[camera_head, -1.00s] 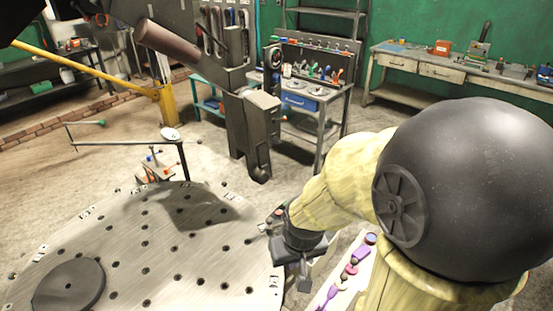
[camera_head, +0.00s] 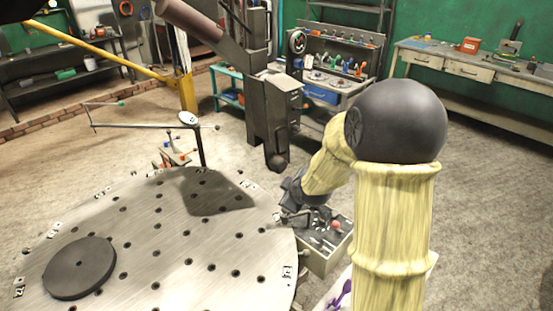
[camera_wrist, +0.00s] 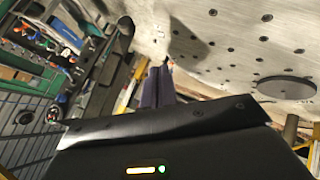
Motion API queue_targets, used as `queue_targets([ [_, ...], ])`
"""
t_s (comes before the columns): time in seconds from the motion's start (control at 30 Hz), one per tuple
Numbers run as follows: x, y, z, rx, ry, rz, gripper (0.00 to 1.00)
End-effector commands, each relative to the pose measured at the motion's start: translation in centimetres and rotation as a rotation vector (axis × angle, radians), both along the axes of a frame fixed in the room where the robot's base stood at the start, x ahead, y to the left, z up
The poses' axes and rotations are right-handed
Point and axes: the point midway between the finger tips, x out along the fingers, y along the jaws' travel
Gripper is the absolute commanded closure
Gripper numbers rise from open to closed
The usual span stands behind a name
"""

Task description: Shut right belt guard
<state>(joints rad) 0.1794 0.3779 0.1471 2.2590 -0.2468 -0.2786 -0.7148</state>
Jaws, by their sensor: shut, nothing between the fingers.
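My gripper (camera_head: 283,214) is at the right edge of the round perforated metal table, pointing down and left. In the wrist view its dark fingers (camera_wrist: 152,86) are together with nothing between them. I cannot clearly pick out the right belt guard. A dark grey machine column (camera_head: 268,115) with box-like housings stands behind the table, beyond my gripper; it may carry the guard, but no open cover can be told there. My gripper looks apart from that column.
The round table (camera_head: 165,215) bears a dark disc (camera_head: 79,267). A box with small fittings (camera_head: 325,238) is right of the table, close to my gripper. A thin rod frame (camera_head: 150,125) stands behind the table. A workbench (camera_head: 485,75) lies back right, with open floor before it.

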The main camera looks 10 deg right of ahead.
Motion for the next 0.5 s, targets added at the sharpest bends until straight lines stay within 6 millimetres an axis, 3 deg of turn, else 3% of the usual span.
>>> queue_targets([
  [0.03, 2.5, -0.1, -2.1, -0.048, -0.076, 0.082, 1.0],
  [0.2, 9.9, 0.1, -4.4, -0.259, -0.402, 0.348, 1.0],
  [0.33, 13.8, -0.2, -5.6, -0.431, -0.66, 0.467, 1.0],
  [0.5, 15.9, -1.0, -5.8, -0.596, -0.879, 0.51, 1.0],
])
